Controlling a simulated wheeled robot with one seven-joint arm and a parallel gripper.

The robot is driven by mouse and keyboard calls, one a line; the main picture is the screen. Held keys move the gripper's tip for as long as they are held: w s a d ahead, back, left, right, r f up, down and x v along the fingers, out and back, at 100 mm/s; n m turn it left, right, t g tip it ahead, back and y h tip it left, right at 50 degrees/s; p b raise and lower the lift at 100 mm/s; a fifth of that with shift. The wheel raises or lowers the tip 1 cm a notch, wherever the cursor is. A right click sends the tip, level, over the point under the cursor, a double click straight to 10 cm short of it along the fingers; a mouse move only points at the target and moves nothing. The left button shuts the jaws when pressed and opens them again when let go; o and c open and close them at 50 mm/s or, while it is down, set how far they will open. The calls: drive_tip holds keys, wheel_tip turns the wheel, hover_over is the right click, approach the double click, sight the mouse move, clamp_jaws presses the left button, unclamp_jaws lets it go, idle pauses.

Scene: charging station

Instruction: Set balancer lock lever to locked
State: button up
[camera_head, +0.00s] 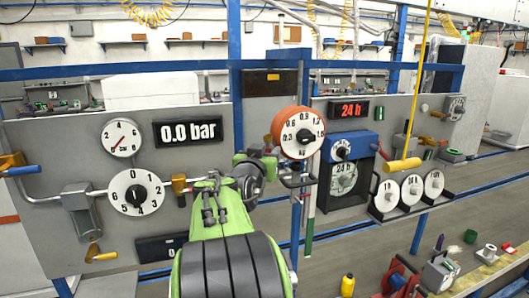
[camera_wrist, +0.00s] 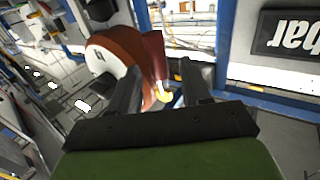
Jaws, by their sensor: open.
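The orange balancer (camera_head: 284,124) with a white numbered dial (camera_head: 302,131) hangs at the middle of the station in the head view. It also shows in the wrist view (camera_wrist: 118,42), with its white face turned to the left. My gripper (camera_wrist: 160,68) is open, with its two dark fingers apart and pointing toward the balancer's side. A small pale piece with a yellow end (camera_wrist: 164,94) shows between the fingers. It may be the lock lever, but I cannot tell its setting. In the head view my green arm reaches up to just below the balancer and hides part of that area.
A grey panel with a gauge (camera_head: 121,138), a pressure display (camera_head: 188,132) and a numbered dial (camera_head: 136,193) stands left. A blue-topped timer (camera_head: 343,147), weight discs on a rack (camera_head: 411,190) and a yellow hanging handle (camera_head: 402,165) are right. A blue post stands close by the balancer.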

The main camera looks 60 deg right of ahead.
clamp_jaws()
